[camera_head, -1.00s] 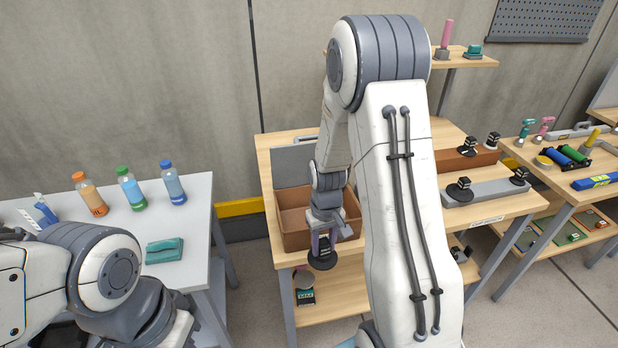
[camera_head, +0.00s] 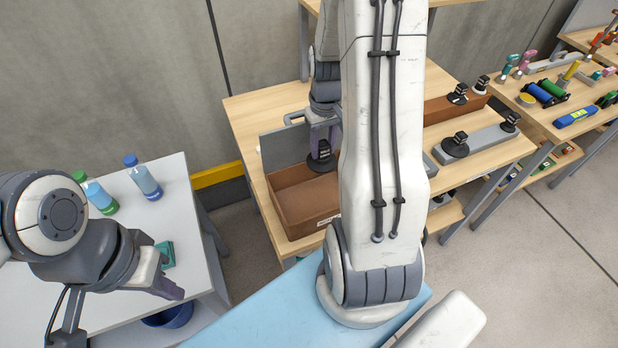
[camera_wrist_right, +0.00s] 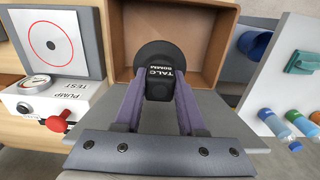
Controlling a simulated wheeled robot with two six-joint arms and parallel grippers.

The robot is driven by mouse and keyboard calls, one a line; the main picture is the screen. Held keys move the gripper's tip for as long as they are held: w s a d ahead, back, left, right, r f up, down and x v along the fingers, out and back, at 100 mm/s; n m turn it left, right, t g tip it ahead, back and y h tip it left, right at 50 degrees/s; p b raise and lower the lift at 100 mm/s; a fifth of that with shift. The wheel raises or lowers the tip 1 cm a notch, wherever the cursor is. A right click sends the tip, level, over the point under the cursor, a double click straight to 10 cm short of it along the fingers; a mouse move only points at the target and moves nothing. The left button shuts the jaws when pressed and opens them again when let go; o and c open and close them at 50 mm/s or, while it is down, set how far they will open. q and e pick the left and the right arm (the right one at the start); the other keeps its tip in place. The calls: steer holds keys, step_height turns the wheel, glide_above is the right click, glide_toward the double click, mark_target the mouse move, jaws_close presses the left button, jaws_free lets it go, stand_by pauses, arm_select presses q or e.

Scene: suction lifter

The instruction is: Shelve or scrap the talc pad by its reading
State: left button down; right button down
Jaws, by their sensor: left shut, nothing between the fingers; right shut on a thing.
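The talc pad (camera_head: 321,158) is a dark round suction cup with a black block on top. Its label, upside down in the right wrist view (camera_wrist_right: 159,82), reads TALC and what looks like 80MM. My right gripper (camera_head: 323,133) is shut on the block, with the cup at the rear part of an open brown bin (camera_head: 290,222); whether it touches the bin I cannot tell. My left gripper (camera_head: 168,288) is shut and empty near the white table's right edge. In the wrist view a pump test box (camera_wrist_right: 45,108) has a dial gauge (camera_wrist_right: 35,82), its needle unreadable, and a red knob (camera_wrist_right: 59,122).
A grey panel (camera_head: 280,148) stands behind the bin. A plate with a red circle (camera_wrist_right: 50,45) is beside the test box. Several other pads stand on a grey rail (camera_head: 485,138) and a brown block (camera_head: 440,112). Bottles (camera_head: 143,178) stand on the white table (camera_head: 185,215).

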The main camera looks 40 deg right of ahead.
mark_target(323, 158)
step_height(323, 158, down, 4)
steer(key=b, duration=0.3)
steer(key=shift+f, duration=0.2)
steer(key=shift+c, duration=2.1)
jaws_free()
steer(key=shift+s+r, duration=0.1)
step_height(323, 158, up, 10)
steer(key=shift+r+b, duration=0.25)
steer(key=shift+b, duration=0.65)
